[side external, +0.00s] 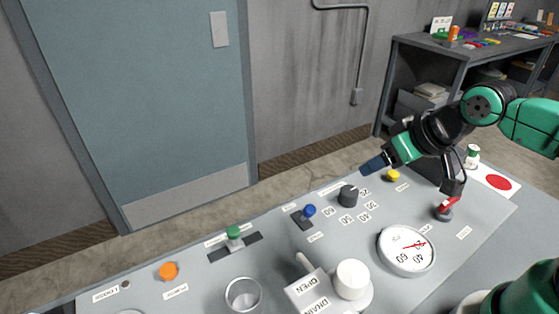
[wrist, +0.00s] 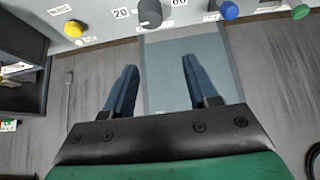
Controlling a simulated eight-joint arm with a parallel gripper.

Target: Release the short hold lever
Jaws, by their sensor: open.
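Several controls stand on the grey panel, and their small labels are too small to read, so I cannot tell which is the short hold lever. A blue-knobbed lever (side external: 309,211) stands on a dark base near the panel's middle. A red-handled lever (side external: 447,206) is at the right, and a green-knobbed control (side external: 233,233) sits in a dark slot at the left. My gripper (side external: 373,164) is above the panel's far edge, near the dark dial, touching nothing. In the wrist view its two blue fingers (wrist: 160,66) are apart with nothing between them.
A dark dial knob (side external: 348,196), a yellow button (side external: 393,175), a round gauge (side external: 406,250), an orange button (side external: 168,271) and a glass (side external: 243,294) are on the panel. A white valve (side external: 352,279) stands in front. A blue-grey door (side external: 135,100) is behind.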

